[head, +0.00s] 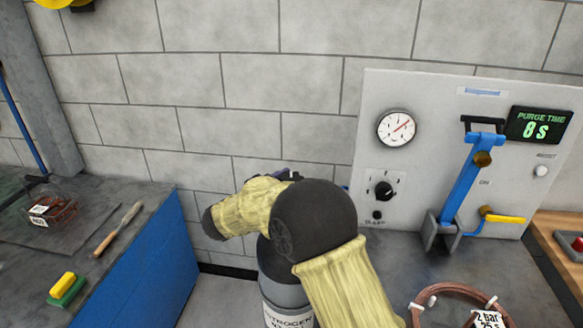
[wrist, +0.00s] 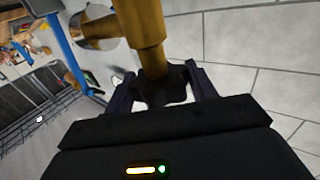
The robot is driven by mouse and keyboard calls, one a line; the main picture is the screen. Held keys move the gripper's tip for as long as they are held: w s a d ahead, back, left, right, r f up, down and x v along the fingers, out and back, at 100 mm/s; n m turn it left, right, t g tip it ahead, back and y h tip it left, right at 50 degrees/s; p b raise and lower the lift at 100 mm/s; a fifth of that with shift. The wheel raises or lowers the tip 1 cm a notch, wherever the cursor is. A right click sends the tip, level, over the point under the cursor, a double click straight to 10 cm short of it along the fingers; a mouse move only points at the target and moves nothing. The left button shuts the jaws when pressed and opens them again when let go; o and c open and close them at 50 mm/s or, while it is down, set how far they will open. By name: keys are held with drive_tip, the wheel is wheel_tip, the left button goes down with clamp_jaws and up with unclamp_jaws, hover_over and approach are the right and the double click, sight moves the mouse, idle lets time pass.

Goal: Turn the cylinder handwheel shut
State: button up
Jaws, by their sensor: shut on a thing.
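The dark grey gas cylinder (head: 285,290), labelled nitrogen, stands upright on the floor between the two benches. My arm hides its top and valve in the head view. In the wrist view, my gripper (wrist: 163,88) is shut on the dark handwheel (wrist: 166,80), with one finger on each side of it. The brass valve body (wrist: 142,30) runs up from the handwheel to the top of the picture. The handwheel cannot be seen in the head view, and how far it is turned cannot be told.
A copper coil (head: 425,300) lies on the right bench. A scraper-like tool (head: 118,228) and a sponge (head: 65,288) lie on the left bench.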

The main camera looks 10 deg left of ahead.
drive_tip(key=shift+r+m+g+h+p, duration=0.1)
drive_tip(key=shift+m+g+h+p, duration=0.75)
drive_tip(key=shift+h, duration=0.25)
drive_tip(key=shift+m, duration=0.25)
drive_tip(key=o, duration=1)
drive_tip(key=b+v, duration=0.1)
drive_tip(key=v, duration=1.6)
drive_tip(key=shift+a, duration=0.3)
